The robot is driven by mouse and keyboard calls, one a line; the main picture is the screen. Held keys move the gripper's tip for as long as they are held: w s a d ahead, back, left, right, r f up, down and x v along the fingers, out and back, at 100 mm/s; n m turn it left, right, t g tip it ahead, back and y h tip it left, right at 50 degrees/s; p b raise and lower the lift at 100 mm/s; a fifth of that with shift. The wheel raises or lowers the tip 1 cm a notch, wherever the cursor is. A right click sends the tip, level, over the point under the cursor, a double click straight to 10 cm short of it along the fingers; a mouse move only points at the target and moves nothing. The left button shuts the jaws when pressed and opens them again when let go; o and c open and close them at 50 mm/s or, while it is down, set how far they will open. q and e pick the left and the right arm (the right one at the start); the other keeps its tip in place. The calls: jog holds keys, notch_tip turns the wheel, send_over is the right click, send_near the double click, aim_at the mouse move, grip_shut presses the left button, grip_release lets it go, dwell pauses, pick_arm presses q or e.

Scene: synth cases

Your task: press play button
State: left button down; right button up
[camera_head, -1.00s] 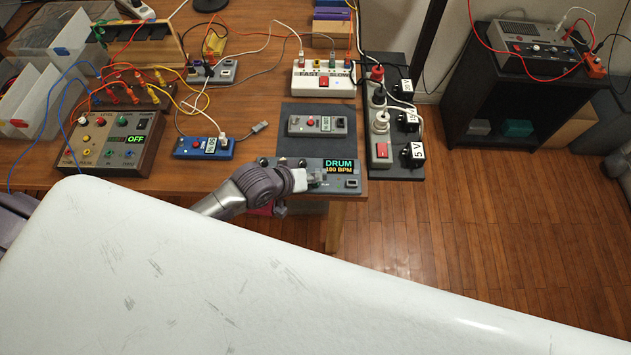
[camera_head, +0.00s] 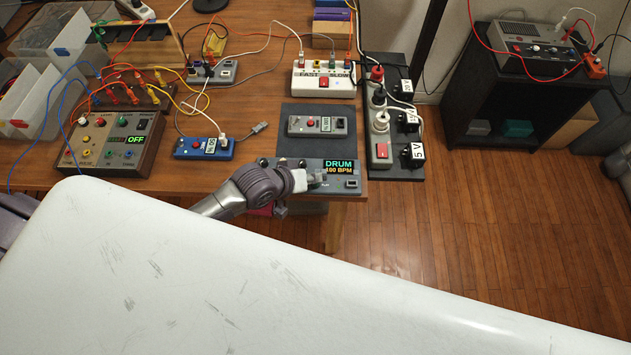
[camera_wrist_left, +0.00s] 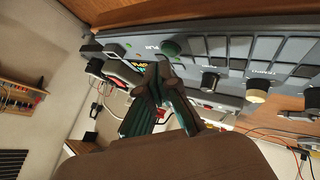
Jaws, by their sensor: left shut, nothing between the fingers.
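The grey drum machine (camera_head: 343,186) lies at the table's front edge, its display reading DRUM with a BPM figure below.
A grey device on a dark mat (camera_head: 291,112) lies behind the drum machine. A power strip (camera_head: 381,152) stands to its right. A blue box (camera_head: 204,149) and a wired panel (camera_head: 112,143) are to the left. My white body fills the foreground.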

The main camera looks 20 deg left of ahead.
aim_at(313, 185)
pick_arm(q)
jog(key=shift+f, duration=0.15)
jog(key=shift+f, duration=0.35)
dwell(0.4)
jog(key=shift+r+p, duration=0.5)
jog(key=shift+p, duration=0.3)
jog(key=shift+r, duration=0.1)
notch_tip(313, 185, up, 6)
jog(key=p, duration=0.7)
